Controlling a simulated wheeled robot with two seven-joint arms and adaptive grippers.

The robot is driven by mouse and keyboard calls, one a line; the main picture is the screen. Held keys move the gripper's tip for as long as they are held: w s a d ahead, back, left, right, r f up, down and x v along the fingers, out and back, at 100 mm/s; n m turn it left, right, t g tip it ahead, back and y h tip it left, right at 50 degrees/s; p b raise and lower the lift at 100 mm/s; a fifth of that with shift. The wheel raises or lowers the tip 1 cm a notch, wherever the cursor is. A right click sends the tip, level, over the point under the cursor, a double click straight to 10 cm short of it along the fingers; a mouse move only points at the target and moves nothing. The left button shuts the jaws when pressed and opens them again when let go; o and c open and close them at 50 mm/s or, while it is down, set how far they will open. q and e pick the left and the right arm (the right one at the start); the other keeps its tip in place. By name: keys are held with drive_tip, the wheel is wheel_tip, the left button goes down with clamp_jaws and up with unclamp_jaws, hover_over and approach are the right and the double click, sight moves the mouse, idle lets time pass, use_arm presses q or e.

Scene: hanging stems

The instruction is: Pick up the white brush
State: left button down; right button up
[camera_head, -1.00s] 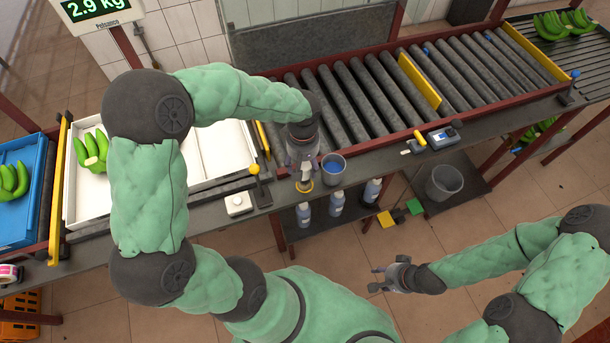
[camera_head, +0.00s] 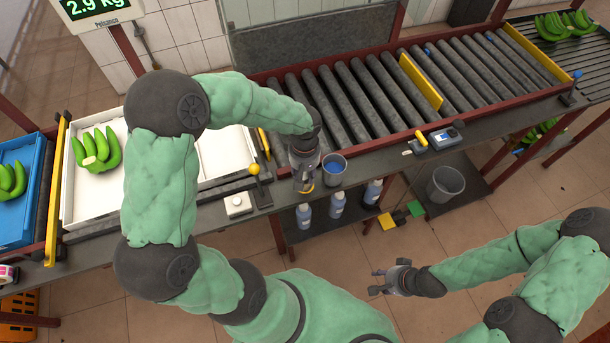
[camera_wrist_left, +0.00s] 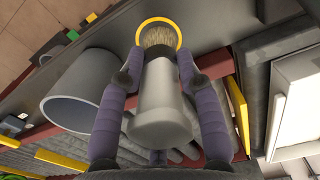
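The white brush (camera_wrist_left: 160,112) shows in the left wrist view, its pale handle toward the camera and its tan bristles pointing away, inside a yellow ring (camera_wrist_left: 159,22). My left gripper (camera_wrist_left: 160,62) has its purple-grey fingers on both sides of the brush, and the fingertips appear to touch it near the bristles. In the head view my left gripper (camera_head: 304,184) is low over the dark bench edge, pointing down, and it hides most of the brush. My right gripper (camera_head: 378,280) is open and empty, over the floor at lower right.
A grey cup (camera_head: 333,168) with blue inside stands just right of the left gripper. A white block (camera_head: 238,204) and a yellow-knobbed lever (camera_head: 255,170) are to its left. A roller conveyor (camera_head: 350,95) lies behind. A white tray (camera_head: 72,205) holds bananas (camera_head: 97,150).

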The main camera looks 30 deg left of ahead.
idle(0.3)
use_arm(q)
drive_tip(key=shift+r, duration=0.6)
wheel_tip(320, 180, up, 2)
drive_tip(key=shift+w+r+p, duration=0.1)
drive_tip(key=shift+r+p, duration=0.05)
drive_tip(key=shift+p, duration=0.45)
drive_tip(key=s+a+r+p, duration=0.1)
drive_tip(key=s+a+r, duration=0.2)
drive_tip(key=s, duration=0.3)
drive_tip(key=s+a+r+p, duration=0.1)
drive_tip(key=s+a+r, duration=0.2)
drive_tip(key=s+r, duration=0.3)
drive_tip(key=shift+s+a+r+p, duration=0.25)
drive_tip(key=shift+s+a+p, duration=0.05)
